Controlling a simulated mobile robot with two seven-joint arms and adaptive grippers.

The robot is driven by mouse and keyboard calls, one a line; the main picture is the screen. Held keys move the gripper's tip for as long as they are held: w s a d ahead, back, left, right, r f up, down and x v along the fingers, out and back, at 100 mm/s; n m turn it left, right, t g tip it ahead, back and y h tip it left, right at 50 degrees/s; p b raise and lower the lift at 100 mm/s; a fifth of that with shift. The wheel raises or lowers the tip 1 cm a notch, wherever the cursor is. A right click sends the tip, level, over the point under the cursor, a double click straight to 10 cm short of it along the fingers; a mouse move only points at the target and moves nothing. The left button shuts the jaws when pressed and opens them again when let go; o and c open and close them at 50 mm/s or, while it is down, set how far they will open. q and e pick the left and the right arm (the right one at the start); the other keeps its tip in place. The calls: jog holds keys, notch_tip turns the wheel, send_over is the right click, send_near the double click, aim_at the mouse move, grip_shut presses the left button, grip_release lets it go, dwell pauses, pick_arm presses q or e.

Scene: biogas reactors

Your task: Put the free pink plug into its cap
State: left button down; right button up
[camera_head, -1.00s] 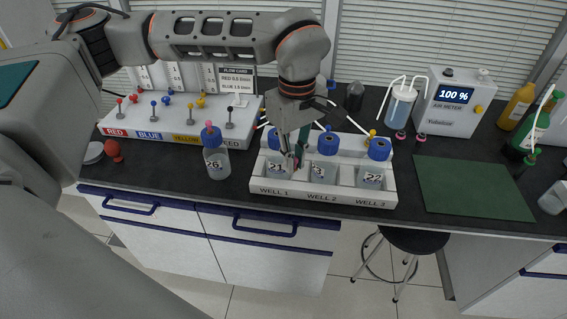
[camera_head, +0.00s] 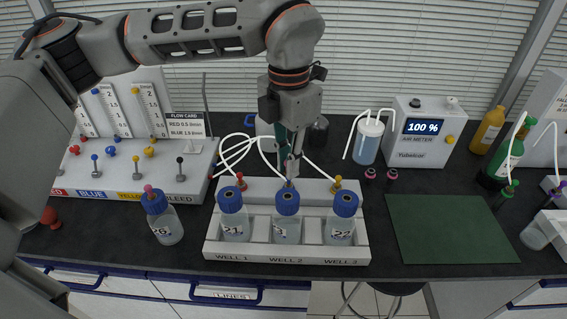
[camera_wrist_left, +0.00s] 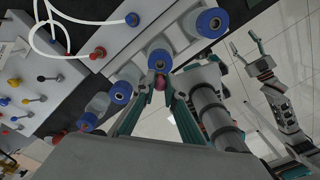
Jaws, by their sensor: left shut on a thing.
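My left gripper (camera_head: 290,178) is just above and behind the blue cap (camera_head: 287,202) of the bottle in well 2, in the head view. In the left wrist view, the left gripper (camera_wrist_left: 158,92) is shut on the pink plug (camera_wrist_left: 158,83), close to that blue cap (camera_wrist_left: 160,60). I cannot tell whether plug and cap touch. The fingers hide the plug in the head view. Bottle 26 (camera_head: 165,226) stands left of the rack with a pink plug (camera_head: 148,188) on its cap. My right gripper (camera_wrist_left: 250,55) is open and empty in the left wrist view.
The white rack (camera_head: 225,252) holds bottles 21 (camera_head: 235,227) and 22 (camera_head: 341,230) on either side. Red (camera_head: 240,181) and yellow (camera_head: 337,184) plugs with white tubes stand behind it. A flow panel (camera_head: 115,190) is left; a clear green mat (camera_head: 450,228) is right.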

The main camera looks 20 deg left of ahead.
pick_arm(q)
jog(key=shift+s+f, duration=0.2)
jog(key=shift+f, duration=1)
jog(key=shift+f+b, duration=0.45)
jog(key=shift+f, duration=0.4)
jog(key=shift+f+b, duration=0.25)
jog(key=shift+b, duration=0.05)
jog(key=shift+f, duration=0.15)
pick_arm(e)
jog(key=shift+w+a+r+y, duration=0.1)
jog(key=shift+a+y, duration=0.05)
jog(key=shift+a, duration=0.25)
jog(key=shift+w+a+r+y, duration=0.1)
jog(key=shift+a+y, duration=0.05)
jog(key=shift+a, duration=0.25)
jog(key=shift+s+f, duration=0.1)
jog(key=shift+d+f, duration=0.15)
jog(key=shift+f, duration=0.1)
